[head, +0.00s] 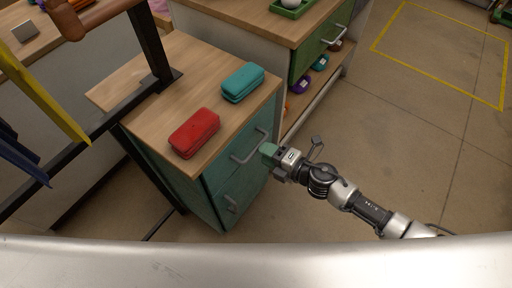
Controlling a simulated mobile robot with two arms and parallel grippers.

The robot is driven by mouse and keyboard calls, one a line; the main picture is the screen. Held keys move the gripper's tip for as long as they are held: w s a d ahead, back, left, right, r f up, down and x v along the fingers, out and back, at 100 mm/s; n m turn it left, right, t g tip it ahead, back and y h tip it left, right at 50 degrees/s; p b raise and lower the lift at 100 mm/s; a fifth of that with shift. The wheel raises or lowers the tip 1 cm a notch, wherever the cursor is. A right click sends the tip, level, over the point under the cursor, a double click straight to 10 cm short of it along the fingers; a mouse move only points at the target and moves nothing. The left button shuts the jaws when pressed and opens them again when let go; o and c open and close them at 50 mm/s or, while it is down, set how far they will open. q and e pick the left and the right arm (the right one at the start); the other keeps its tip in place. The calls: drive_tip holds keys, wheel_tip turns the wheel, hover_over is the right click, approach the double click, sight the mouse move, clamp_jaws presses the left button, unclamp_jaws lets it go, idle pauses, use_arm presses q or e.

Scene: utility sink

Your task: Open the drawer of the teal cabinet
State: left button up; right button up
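The teal cabinet (206,189) has a wooden top and stands left of centre in the head view. Its upper drawer (227,162) looks closed, with a grey bar handle (249,147) on its front. My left gripper is not in view.
A red case (194,132) and a teal case (243,82) lie on the cabinet top. Behind stands another wooden-topped unit with a green drawer (312,57) and a low shelf. A dark metal frame (108,115) is at the left. The floor (400,130) at right is open.

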sight(256, 147)
drive_tip(key=x, duration=0.3)
drive_tip(key=shift+w+a+f, duration=0.1)
drive_tip(key=shift+w+a, duration=0.1)
drive_tip(key=shift+a, duration=0.05)
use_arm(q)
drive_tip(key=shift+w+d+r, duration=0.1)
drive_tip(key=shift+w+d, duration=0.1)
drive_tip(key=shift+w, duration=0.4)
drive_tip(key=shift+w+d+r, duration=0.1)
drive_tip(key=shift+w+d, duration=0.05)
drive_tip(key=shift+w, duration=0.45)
use_arm(e)
drive_tip(key=shift+w+a, duration=0.2)
drive_tip(key=shift+c, duration=0.5)
clamp_jaws()
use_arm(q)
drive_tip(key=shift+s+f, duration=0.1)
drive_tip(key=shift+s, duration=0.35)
